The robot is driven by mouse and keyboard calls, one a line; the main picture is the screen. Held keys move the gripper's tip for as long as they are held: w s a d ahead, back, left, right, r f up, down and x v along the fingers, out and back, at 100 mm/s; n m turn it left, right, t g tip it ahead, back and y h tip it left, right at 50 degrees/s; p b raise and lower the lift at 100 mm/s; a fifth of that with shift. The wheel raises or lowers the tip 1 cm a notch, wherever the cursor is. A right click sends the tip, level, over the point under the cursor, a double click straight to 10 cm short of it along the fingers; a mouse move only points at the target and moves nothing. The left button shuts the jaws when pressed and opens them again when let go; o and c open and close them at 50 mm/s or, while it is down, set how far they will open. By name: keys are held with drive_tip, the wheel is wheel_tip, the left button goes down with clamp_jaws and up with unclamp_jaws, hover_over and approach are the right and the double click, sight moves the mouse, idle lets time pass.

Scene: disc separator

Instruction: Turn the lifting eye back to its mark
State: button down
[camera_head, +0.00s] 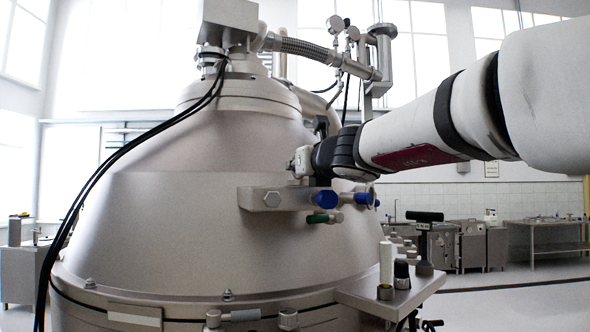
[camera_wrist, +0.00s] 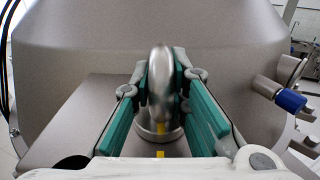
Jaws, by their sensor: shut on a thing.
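The lifting eye (camera_wrist: 160,88) is a steel ring seen nearly edge-on in the wrist view, upright on a round collar. My gripper (camera_wrist: 162,78) is shut on it, with one green-padded finger on each side. A yellow mark (camera_wrist: 161,127) on the eye's foot and a second yellow mark (camera_wrist: 160,154) on the flat surface in front look nearly in line. In the head view my gripper (camera_head: 301,162) is beside the separator's conical wall, just above a steel bracket. The eye is hidden there by the gripper.
The steel separator (camera_head: 190,235) fills the left and middle of the head view. Blue-ended fittings (camera_head: 326,199) and a green-ended one (camera_head: 318,218) stick out below my gripper. A small shelf (camera_head: 375,295) holds knobs and a white cylinder. Black cables (camera_head: 120,160) hang at left.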

drive_tip(key=shift+d+r, duration=0.1)
drive_tip(key=c, duration=1.6)
unclamp_jaws()
drive_tip(key=shift+o, duration=0.2)
drive_tip(key=v, duration=1.2)
drive_tip(key=s+f+n+g, duration=0.6)
drive_tip(key=s+f+n, duration=0.8)
drive_tip(key=f+n, duration=0.45)
drive_tip(key=s+d+f+n+g+h, duration=0.5)
drive_tip(key=s+d+f+n, duration=0.7)
drive_tip(key=s+f+n, duration=0.1)
wheel_tip(320, 180, down, 2)
drive_tip(key=shift+s+d+f+n+h, duration=0.15)
drive_tip(key=shift+s+n+h, duration=0.25)
drive_tip(key=shift+s, duration=0.3)
